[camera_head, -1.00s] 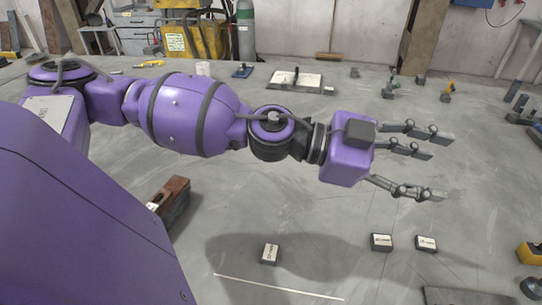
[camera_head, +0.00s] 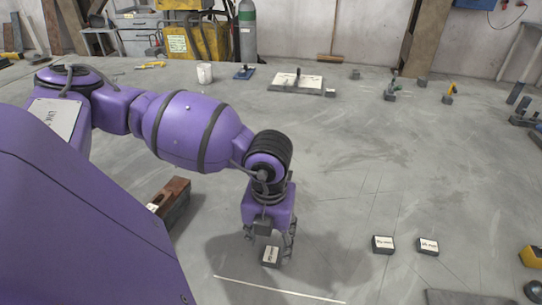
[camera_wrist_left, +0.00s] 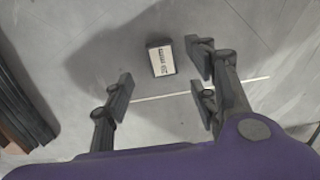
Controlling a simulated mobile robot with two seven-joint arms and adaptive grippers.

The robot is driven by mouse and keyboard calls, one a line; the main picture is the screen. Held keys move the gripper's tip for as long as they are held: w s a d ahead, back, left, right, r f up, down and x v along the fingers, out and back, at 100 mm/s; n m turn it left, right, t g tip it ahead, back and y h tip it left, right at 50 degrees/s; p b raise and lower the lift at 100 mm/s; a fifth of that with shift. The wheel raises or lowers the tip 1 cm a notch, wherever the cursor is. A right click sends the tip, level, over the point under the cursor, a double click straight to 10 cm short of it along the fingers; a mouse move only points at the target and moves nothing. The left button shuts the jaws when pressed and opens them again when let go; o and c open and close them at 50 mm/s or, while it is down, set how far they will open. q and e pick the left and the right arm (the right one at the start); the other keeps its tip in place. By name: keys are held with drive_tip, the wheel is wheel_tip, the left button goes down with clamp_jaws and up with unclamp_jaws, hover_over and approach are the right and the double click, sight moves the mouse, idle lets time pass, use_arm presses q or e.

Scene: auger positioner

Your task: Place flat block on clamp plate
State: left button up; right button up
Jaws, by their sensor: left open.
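A small dark flat block with a white, lettered label (camera_head: 270,257) lies on the grey surface below my left gripper. It also shows in the left wrist view (camera_wrist_left: 161,60), between and just beyond the spread fingers. My left gripper (camera_head: 267,249) points down and is open and empty, with fingers on both sides of the block; I cannot tell the remaining height. Two similar labelled blocks, one (camera_head: 383,244) and another (camera_head: 428,246), lie to the right. A pale-topped plate with an upright fitting (camera_head: 297,80), perhaps the clamp plate, lies at the back. My right gripper is out of view.
A brown-topped block (camera_head: 172,198) lies left of the gripper. A white cup (camera_head: 205,73), a blue-based tool (camera_head: 243,73) and clamps (camera_head: 391,90) stand at the back. A dark plate edge (camera_head: 455,297) shows at bottom right. The middle right is clear.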

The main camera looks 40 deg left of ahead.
sight(271, 254)
use_arm(q)
wheel_tip(271, 254, down, 5)
drive_tip(key=shift+w+d, duration=0.1)
drive_tip(key=shift+w, duration=0.05)
clamp_jaws()
idle(0.4)
